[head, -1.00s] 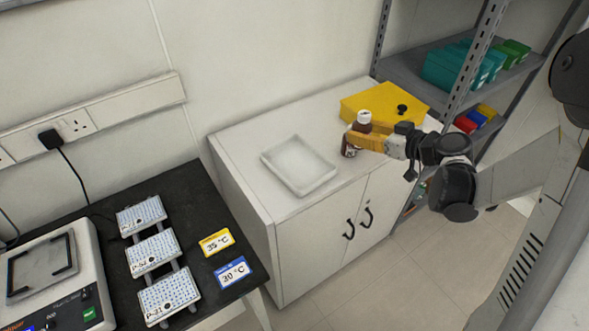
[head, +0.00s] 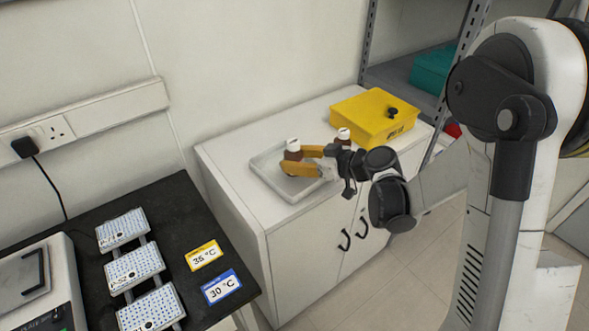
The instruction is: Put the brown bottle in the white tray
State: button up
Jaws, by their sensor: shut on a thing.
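A brown bottle (head: 292,154) with a white cap is held upright in my gripper (head: 289,161), whose orange fingers are shut on it. The fingers hide part of its body. The white tray (head: 262,175) lies on the white cabinet top, and the held bottle is over its inside. I cannot tell whether the bottle's base touches the tray floor. A second brown bottle (head: 344,135) with a white cap stands behind my gripper, outside the tray, mostly hidden by my arm.
A yellow box (head: 372,118) with a black knob sits at the back right of the cabinet (head: 222,165). A grey shelf rack stands beyond it. The black bench (head: 172,210) at left holds several white plates and two temperature cards.

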jog(key=shift+f+b, duration=0.45)
jog(key=shift+f, duration=0.85)
jog(key=shift+f, duration=0.25)
jog(key=o, duration=1.3)
jog(key=shift+r, duration=0.1)
jog(key=shift+c, duration=0.2)
